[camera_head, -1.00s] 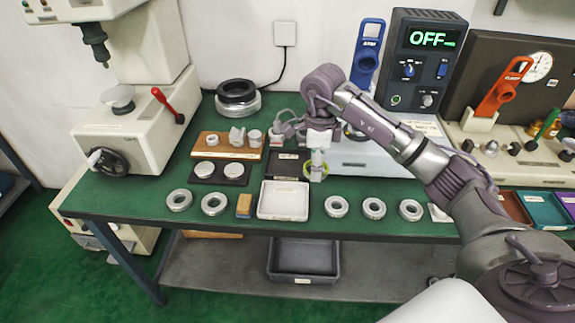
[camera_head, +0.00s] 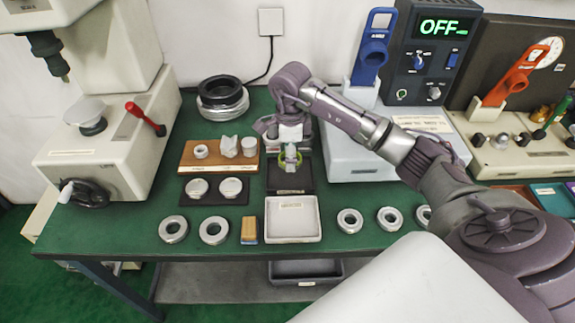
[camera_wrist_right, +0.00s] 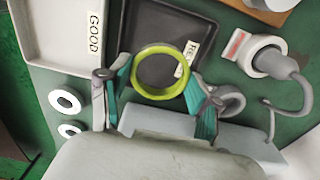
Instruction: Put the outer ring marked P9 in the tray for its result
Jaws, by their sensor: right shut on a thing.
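My right gripper (camera_head: 290,158) is shut on a yellow-green lit ring (camera_wrist_right: 138,72), with one finger on each side of it in the right wrist view. The ring is over the black tray (camera_wrist_right: 135,35), whose label is partly covered by the ring and shows only "RE". I cannot tell whether it touches the tray floor. The white tray (camera_head: 292,238), labelled GOOD, lies in front of the black one. My left gripper is not in view.
Silver rings lie at the table's front, left (camera_head: 173,229) and right (camera_head: 350,221) of the white tray. A wooden block (camera_head: 249,231) stands beside that tray. A wooden board (camera_head: 187,165) and a dark mat with two discs lie to the left. A grey instrument box stands right.

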